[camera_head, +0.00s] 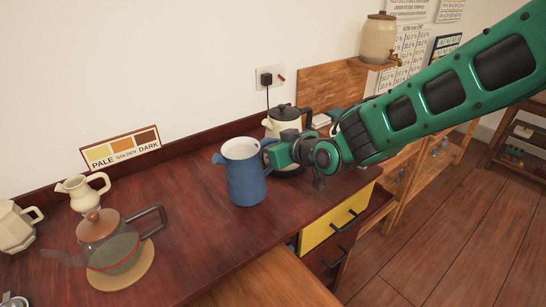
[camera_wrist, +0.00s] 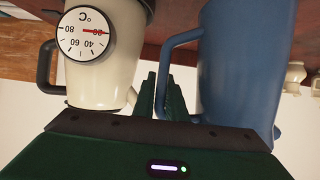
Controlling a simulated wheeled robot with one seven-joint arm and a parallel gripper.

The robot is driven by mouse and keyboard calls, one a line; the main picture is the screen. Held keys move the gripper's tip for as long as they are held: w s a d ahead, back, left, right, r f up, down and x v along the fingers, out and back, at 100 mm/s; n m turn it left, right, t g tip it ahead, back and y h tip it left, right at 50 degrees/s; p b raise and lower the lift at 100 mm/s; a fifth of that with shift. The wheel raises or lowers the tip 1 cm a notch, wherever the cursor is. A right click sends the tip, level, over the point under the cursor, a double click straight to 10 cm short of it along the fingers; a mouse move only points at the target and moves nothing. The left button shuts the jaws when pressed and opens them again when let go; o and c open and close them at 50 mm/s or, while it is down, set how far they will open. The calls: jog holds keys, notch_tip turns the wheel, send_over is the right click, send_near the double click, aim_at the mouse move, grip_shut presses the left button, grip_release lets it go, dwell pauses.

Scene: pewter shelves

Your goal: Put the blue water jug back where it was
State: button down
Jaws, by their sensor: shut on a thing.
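The blue water jug (camera_head: 246,178) is upright at the dark red counter, near its right part. I cannot tell whether its base touches the counter or hangs just above it. My gripper (camera_head: 270,157) reaches in from the right and is shut on the jug's handle side. In the wrist view the jug (camera_wrist: 245,60) fills the right, and its handle (camera_wrist: 172,42) runs down to my gripper's fingers (camera_wrist: 160,98). The fingers hide part of the handle.
A cream kettle (camera_head: 276,128) with a temperature dial (camera_wrist: 83,33) stands close behind my gripper. A glass teapot (camera_head: 108,250) on a round mat, a cream pitcher (camera_head: 78,192) and a colour sign (camera_head: 122,148) are left. Counter (camera_head: 195,215) between teapot and jug is clear.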

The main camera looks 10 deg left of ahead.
jog(key=shift+f, duration=1.8)
jog(key=c, duration=1.8)
grip_release()
jog(key=shift+f, duration=0.15)
jog(key=shift+d+f, duration=0.1)
jog(key=v, duration=1)
jog(key=shift+d, duration=0.4)
jog(key=shift+d, duration=0.1)
